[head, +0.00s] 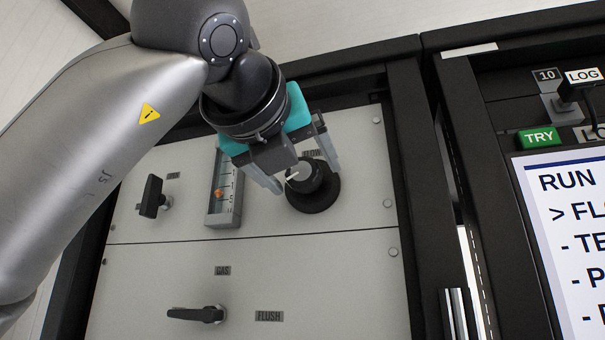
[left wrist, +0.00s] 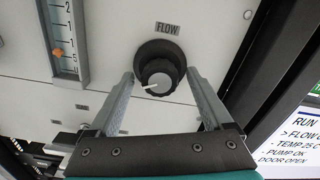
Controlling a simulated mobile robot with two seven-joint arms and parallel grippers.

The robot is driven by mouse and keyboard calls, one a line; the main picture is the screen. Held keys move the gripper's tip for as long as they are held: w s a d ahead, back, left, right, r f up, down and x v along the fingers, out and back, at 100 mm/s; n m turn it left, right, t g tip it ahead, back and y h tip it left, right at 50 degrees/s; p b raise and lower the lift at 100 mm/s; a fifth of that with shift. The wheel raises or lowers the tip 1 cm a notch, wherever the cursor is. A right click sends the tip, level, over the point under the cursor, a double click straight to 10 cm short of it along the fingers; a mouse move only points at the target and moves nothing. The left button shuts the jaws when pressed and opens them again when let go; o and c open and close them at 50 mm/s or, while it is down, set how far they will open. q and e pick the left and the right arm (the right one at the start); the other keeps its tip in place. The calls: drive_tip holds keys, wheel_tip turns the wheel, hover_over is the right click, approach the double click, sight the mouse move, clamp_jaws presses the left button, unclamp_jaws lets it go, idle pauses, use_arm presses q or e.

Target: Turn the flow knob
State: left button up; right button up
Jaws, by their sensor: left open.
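The flow knob (head: 316,180) is a black round knob with a grey face and a white pointer line, on a black round base under a FLOW label. In the left wrist view the knob (left wrist: 158,78) lies between and just beyond my finger tips, its pointer toward the left. My left gripper (head: 302,172) is open in front of the panel, with one finger on each side of the knob in the picture. I cannot tell whether the fingers touch it. The flow gauge (head: 222,190) with an orange float stands left of the knob, and also shows in the left wrist view (left wrist: 62,45).
A black T-handle (head: 152,196) is on the panel's left. A black lever (head: 195,314) between GAS and FLUSH labels is below. A dark frame post (head: 415,180) borders the panel.

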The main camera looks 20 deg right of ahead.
use_arm(q)
drive_tip(key=b+v, duration=0.4)
drive_tip(key=v, duration=1)
drive_tip(key=shift+a, duration=0.15)
drive_tip(key=shift+s, duration=0.1)
